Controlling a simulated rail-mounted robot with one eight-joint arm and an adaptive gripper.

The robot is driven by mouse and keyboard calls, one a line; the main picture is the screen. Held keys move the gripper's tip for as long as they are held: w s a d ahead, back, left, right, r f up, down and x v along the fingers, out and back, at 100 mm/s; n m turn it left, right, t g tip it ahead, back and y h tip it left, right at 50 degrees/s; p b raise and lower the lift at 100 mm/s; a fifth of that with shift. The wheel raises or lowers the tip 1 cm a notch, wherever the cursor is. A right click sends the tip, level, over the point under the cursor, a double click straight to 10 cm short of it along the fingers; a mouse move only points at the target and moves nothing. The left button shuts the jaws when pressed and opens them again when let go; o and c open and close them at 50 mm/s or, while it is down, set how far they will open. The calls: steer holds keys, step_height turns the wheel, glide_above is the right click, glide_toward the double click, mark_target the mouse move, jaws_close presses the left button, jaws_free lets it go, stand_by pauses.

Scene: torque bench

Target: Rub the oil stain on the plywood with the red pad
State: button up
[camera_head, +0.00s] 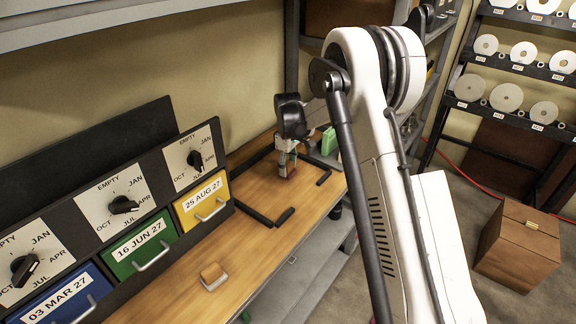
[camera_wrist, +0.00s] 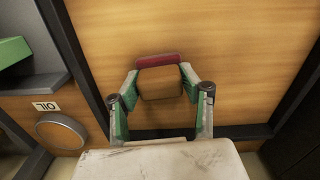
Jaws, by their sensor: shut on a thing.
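My gripper (camera_head: 286,166) is over the far part of the wooden bench and is shut on a brown block with a red pad. In the wrist view the gripper (camera_wrist: 160,82) has a green-and-grey finger on each side of the block (camera_wrist: 160,84). The red pad (camera_wrist: 157,60) shows along the block's far edge. Plywood (camera_wrist: 215,45) with dark strips along its sides lies below. I cannot tell whether the pad touches it. I make out no oil stain in either view; the block and gripper hide part of the surface.
Dark strips (camera_head: 257,214) border the plywood area. A small tan block (camera_head: 213,276) lies on the near bench. A green object (camera_head: 329,141) stands beyond the gripper. Dial panels and drawers (camera_head: 203,203) line the bench's left.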

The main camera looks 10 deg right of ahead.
steer(key=shift+w+a, duration=0.75)
steer(key=shift+w, duration=0.2)
steer(key=shift+w+a+r, duration=0.15)
step_height(320, 180, up, 8)
steer(key=p, duration=0.2)
